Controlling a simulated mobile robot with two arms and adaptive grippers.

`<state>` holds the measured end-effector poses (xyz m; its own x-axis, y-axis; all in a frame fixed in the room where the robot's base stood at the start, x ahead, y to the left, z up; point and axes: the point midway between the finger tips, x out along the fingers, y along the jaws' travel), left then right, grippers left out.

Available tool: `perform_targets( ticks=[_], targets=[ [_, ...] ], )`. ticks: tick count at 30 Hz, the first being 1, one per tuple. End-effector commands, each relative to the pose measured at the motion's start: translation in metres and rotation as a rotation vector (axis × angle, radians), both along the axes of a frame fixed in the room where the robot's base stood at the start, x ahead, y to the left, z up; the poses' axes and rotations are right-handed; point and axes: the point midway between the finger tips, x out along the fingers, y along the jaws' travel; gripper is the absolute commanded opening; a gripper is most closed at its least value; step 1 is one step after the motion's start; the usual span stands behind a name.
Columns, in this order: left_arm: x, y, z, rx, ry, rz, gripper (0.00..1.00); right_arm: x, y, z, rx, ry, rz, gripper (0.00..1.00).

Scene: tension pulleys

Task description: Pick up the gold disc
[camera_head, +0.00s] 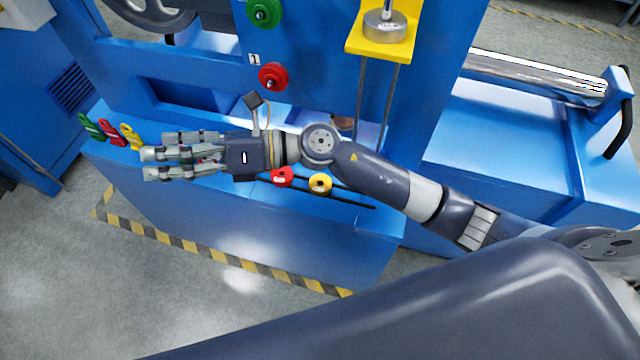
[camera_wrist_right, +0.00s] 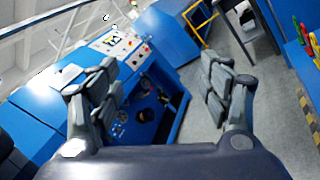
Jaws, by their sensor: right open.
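A gold-yellow disc (camera_head: 320,183) with a dark centre lies on the front ledge of the blue machine, below my right forearm. A red disc (camera_head: 281,177) sits just left of it, partly covered by my right wrist. Another yellow piece (camera_head: 133,137) stands at the ledge's left end, just past my fingertips. My right gripper (camera_head: 148,163) is stretched out to the left above the ledge, well left of the gold disc. In the right wrist view its fingers (camera_wrist_right: 162,75) are spread apart with nothing between them. My left gripper is not in view.
A green piece (camera_head: 91,127) and a red piece (camera_head: 112,132) stand beside the left yellow one. Green (camera_head: 264,11) and red (camera_head: 272,76) discs are mounted on the upright panel. A yellow bracket (camera_head: 381,42) carries a metal weight. Open floor lies in front.

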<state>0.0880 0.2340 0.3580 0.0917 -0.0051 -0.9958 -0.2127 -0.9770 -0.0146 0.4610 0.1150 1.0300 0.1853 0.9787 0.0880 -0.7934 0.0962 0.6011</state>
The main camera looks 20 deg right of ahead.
Motion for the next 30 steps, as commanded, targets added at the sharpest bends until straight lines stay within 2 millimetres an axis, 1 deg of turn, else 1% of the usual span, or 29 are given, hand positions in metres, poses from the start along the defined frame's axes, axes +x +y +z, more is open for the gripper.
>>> perform_targets(
  ticks=[1, 2, 3, 5, 6, 8, 9, 11, 12, 15, 18, 19, 21, 23, 30],
  targets=[
    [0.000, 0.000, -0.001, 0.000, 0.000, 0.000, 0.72, -0.008, 0.003, -0.021, -0.136, -0.107, 0.080, 0.72],
    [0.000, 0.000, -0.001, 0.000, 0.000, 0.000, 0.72, -0.013, 0.002, -0.036, -0.219, -0.166, 0.130, 0.72],
    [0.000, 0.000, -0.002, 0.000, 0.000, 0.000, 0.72, -0.017, -0.002, -0.057, -0.331, -0.240, 0.196, 0.72],
    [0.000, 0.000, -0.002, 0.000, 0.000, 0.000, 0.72, -0.020, -0.017, -0.088, -0.504, -0.339, 0.291, 0.72],
    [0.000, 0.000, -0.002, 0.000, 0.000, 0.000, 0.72, -0.017, -0.032, -0.110, -0.624, -0.398, 0.351, 0.72],
    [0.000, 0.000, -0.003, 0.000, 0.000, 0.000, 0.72, -0.010, -0.061, -0.138, -0.806, -0.471, 0.441, 0.72],
    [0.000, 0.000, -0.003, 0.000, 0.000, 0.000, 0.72, -0.003, -0.085, -0.154, -0.926, -0.510, 0.495, 0.72],
    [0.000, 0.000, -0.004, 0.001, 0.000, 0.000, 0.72, 0.010, -0.122, -0.171, -1.098, -0.549, 0.569, 0.72],
    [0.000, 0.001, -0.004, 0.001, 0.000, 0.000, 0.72, 0.019, -0.147, -0.178, -1.202, -0.566, 0.612, 0.72],
    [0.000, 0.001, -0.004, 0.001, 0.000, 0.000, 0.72, 0.037, -0.203, -0.184, -1.417, -0.576, 0.695, 0.72],
    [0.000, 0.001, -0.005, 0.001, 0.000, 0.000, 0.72, 0.049, -0.241, -0.182, -1.556, -0.564, 0.744, 0.72],
    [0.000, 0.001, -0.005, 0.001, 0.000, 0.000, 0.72, 0.051, -0.248, -0.181, -1.583, -0.560, 0.755, 0.72],
    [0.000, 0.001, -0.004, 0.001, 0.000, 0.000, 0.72, 0.054, -0.258, -0.182, -1.621, -0.552, 0.769, 0.72],
    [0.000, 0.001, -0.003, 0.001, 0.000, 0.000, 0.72, 0.054, -0.262, -0.187, -1.633, -0.547, 0.775, 0.72],
    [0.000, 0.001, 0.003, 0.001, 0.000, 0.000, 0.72, 0.054, -0.261, -0.224, -1.629, -0.547, 0.775, 0.72]
  ],
)
